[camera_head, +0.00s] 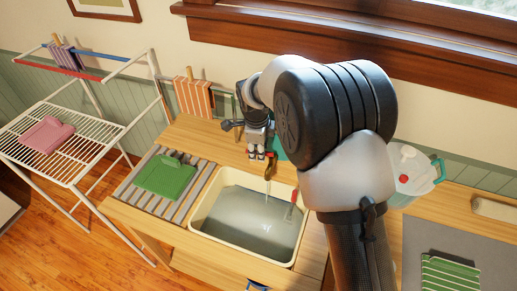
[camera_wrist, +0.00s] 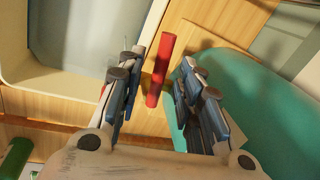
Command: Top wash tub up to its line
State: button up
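The cream wash tub (camera_head: 199,211) is set in the wooden counter and holds greyish water (camera_head: 245,222). A brass-coloured tap (camera_head: 269,168) stands at its back edge, and a thin stream seems to fall from it into the tub. The tub's rim also shows in the wrist view (camera_wrist: 50,88). I cannot make out a fill line. My gripper (camera_head: 257,154) is beside the tap at the back of the tub. In the wrist view my gripper (camera_wrist: 157,98) is open, with a red bar (camera_wrist: 160,70) between its fingers, apparently touching neither. The bar's base is hidden.
A teal object (camera_wrist: 250,105) lies close beside the right finger. A green folded cloth (camera_head: 166,176) is on the slatted rack left of the tub. A red-tipped item (camera_head: 293,203) is at the tub's right side. A lidded container (camera_head: 414,172) stands right of my arm.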

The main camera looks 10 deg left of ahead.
grip_shut()
dwell(0.7)
